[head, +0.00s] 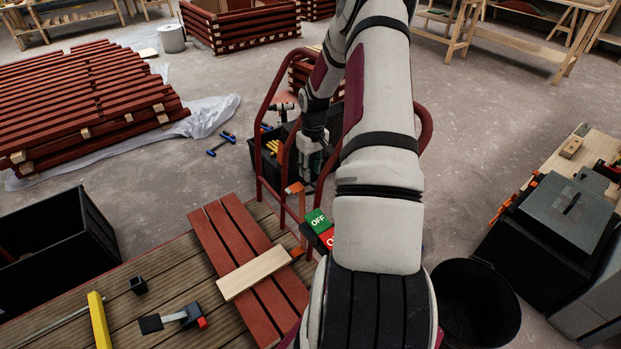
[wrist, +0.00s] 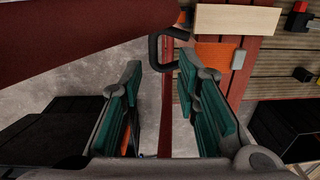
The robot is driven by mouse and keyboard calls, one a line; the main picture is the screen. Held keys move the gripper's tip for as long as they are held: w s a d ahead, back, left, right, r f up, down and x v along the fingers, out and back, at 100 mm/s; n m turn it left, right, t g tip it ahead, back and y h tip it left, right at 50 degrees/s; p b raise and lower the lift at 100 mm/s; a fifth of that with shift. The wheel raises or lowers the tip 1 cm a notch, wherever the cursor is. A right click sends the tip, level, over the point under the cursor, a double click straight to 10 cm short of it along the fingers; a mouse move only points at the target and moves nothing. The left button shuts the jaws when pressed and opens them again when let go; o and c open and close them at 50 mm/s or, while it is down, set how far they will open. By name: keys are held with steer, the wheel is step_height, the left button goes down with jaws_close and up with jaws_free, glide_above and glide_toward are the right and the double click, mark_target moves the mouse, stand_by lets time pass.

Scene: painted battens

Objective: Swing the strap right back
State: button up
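My gripper (wrist: 165,85) is open in the wrist view, with its teal-padded fingers apart and nothing held between them. A dark red tube (wrist: 167,110) shows in the gap between the fingers. A black bent bar (wrist: 153,52), shaped like a hook or loop, lies just beyond the fingertips, beside an orange plate (wrist: 213,56). I cannot tell for sure which part is the strap; the black bar may be it. In the head view my gripper (head: 301,186) points down inside the red tubular frame (head: 262,130), partly hidden by the frame and my arm.
A green and red OFF switch box (head: 318,222) is close by the frame. Red battens (head: 225,235) with a pale board (head: 254,273) lie on the slatted bench. A black bin (head: 476,304) stands right. The floor (head: 480,150) beyond is clear.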

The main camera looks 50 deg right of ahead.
step_height(320, 180, up, 8)
steer(key=shift+d+f, duration=0.2)
steer(key=shift+d, duration=0.05)
steer(key=shift+c, duration=1.4)
steer(key=shift+w+a+f, duration=0.1)
steer(key=shift+a+f, duration=0.15)
steer(key=shift+a, duration=0.05)
jaws_close()
steer(key=a+f+n+g+h+b, duration=0.5)
steer(key=a+f+n+g, duration=0.4)
steer(key=a+n, duration=0.75)
steer(key=n+t+h+b, duration=0.45)
steer(key=n+h, duration=0.85)
steer(key=n, duration=0.7)
glide_toward(302, 193)
steer(key=shift+g, duration=0.25)
steer(key=b+x, duration=0.1)
steer(key=x, duration=0.3)
steer(key=b+x, duration=0.1)
steer(key=x, duration=0.2)
steer(key=shift+w+b, duration=0.25)
steer(key=shift+b, duration=0.05)
